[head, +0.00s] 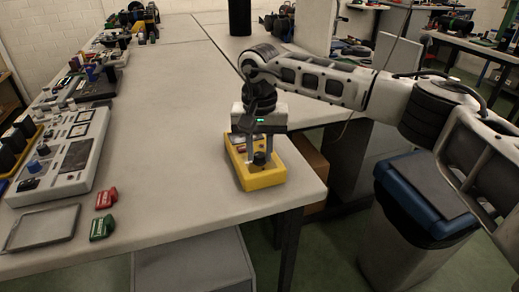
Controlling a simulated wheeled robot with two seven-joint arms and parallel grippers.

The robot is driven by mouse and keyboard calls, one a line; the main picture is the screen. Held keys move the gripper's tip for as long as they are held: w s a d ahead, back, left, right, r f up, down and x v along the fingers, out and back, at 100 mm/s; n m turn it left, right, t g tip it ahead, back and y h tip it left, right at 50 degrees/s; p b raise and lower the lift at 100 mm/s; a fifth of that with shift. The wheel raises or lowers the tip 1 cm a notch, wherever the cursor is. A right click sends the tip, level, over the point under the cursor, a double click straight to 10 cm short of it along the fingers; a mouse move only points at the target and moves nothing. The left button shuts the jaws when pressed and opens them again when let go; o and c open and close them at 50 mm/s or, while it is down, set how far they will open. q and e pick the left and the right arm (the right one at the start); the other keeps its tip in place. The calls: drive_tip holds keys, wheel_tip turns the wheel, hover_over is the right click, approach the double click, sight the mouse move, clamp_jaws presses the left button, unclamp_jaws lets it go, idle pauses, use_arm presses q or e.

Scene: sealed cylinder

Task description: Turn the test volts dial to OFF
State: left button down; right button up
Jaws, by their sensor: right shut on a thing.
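A yellow handheld tester (265,180) lies flat near the right front edge of the grey table. A black dial (260,158) is on its top face, toward the near end. My right gripper (259,155) points straight down over the tester, its two fingers on either side of the dial and shut on it. The dial's markings and pointer are too small to read. The gripper and wrist hide part of the tester's far half. My left gripper is not in view.
On the left stand a white bench instrument (62,155) with knobs, a grey tray (42,228), a red clip (106,198) and a green clip (103,227). The table middle is clear. A blue-lidded bin (425,195) stands on the floor at right.

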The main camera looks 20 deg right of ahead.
sight(260, 154)
drive_tip(key=shift+n, duration=0.9)
drive_tip(key=o, duration=1)
wheel_tip(260, 154, up, 16)
drive_tip(key=shift+p, duration=0.35)
